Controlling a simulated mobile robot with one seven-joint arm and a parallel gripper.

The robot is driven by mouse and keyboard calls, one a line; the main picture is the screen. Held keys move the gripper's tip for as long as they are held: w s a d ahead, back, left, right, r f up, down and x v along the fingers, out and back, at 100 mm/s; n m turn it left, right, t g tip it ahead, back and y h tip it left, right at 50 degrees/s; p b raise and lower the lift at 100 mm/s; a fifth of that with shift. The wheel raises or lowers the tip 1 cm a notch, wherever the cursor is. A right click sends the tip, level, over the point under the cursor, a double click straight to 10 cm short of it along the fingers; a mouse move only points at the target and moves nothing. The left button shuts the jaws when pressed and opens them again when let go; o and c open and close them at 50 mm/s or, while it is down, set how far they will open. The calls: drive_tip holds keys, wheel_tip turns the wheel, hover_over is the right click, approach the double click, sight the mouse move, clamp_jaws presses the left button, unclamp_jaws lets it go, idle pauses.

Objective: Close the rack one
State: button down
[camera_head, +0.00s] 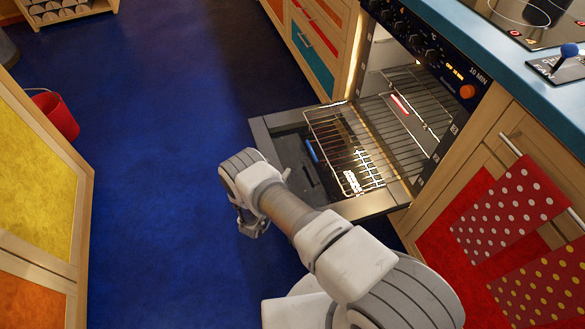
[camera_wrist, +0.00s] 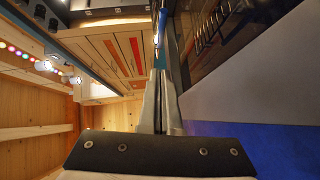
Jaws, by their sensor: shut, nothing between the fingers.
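A wire rack (camera_head: 345,150) is pulled out of the lit oven and sits over its lowered door (camera_head: 307,177). More wire rack (camera_head: 410,120) shows inside the oven cavity. My gripper (camera_head: 250,228) is left of the door's outer edge, over the blue floor, apart from the rack. In the wrist view my gripper (camera_wrist: 160,72) has its two fingers together with nothing held. A dark glassy panel with rack-like bars (camera_wrist: 208,28) shows at upper right there; whether the bars are the rack or a reflection I cannot tell.
A blue countertop (camera_head: 470,50) with a hob runs above the oven. Dotted towels (camera_head: 510,210) hang on the red cabinet to the right. A yellow-panelled cabinet (camera_head: 38,165) and a red bucket (camera_head: 57,115) stand at left. The blue floor (camera_head: 165,150) between is clear.

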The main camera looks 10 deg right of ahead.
drive_tip(key=b+x, duration=0.2)
drive_tip(key=x, duration=0.7)
drive_tip(key=shift+s+f+b, duration=0.1)
drive_tip(key=shift+f+b, duration=0.05)
drive_tip(key=shift+b, duration=0.2)
drive_tip(key=shift+w+d+f, duration=0.1)
drive_tip(key=shift+d, duration=0.5)
drive_tip(key=shift+w+d+f, duration=0.1)
drive_tip(key=shift+d, duration=0.5)
drive_tip(key=shift+w+d, duration=0.1)
drive_tip(key=shift+d, duration=0.5)
drive_tip(key=shift+d, duration=0.15)
